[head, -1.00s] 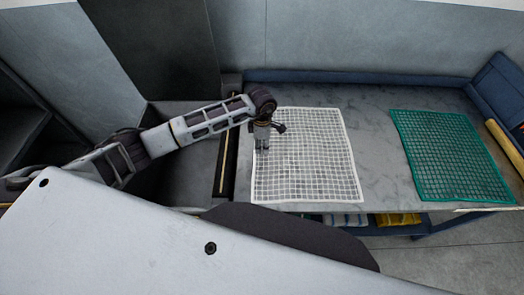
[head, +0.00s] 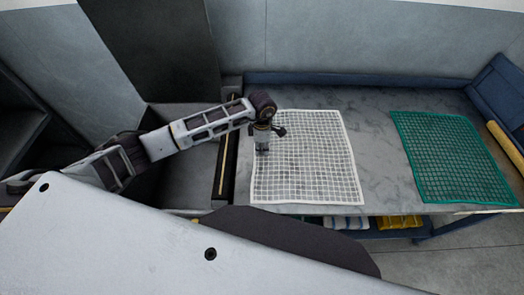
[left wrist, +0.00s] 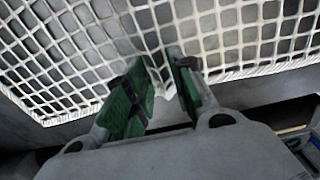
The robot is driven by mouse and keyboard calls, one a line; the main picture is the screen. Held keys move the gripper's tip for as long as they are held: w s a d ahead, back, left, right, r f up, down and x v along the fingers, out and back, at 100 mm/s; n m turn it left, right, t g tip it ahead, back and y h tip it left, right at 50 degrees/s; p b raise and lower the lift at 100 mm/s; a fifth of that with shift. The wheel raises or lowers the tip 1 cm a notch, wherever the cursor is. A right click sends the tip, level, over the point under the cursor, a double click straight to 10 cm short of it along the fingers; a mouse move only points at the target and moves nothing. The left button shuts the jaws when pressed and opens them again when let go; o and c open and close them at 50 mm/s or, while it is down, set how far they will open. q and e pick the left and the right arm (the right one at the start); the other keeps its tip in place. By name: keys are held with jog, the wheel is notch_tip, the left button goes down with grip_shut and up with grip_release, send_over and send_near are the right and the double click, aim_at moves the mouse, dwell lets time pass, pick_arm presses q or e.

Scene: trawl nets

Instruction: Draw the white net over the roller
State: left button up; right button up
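The white net (head: 315,170) lies spread on the grey table. My left gripper (head: 262,151) points down at the net's left side, nearest the table's left end. In the left wrist view, the green-padded fingers (left wrist: 160,75) are close together around the net's edge. The white net (left wrist: 245,35) is drawn into a small point between them, and its mesh bunches there. A long dark bar with a yellowish strip (head: 225,165) runs along the table's left end, just left of the net. I cannot tell for certain whether this is the roller. My right gripper is not in view.
A green net (head: 450,155) lies flat on the table's right side. A yellow bar (head: 504,143) stands at the right end by a blue padded rim (head: 360,78). Folded yellow cloth (head: 398,222) lies on a shelf below. Bare table shows between the nets.

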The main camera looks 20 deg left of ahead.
pick_arm(q)
jog(key=shift+s+f, duration=0.1)
jog(key=shift+f, duration=0.05)
grip_shut()
jog(key=shift+r+p, duration=1.85)
jog(key=shift+r, duration=1.75)
jog(key=shift+f, duration=0.15)
jog(key=shift+f+b, duration=0.5)
jog(key=shift+b, duration=0.25)
jog(key=shift+a, duration=0.15)
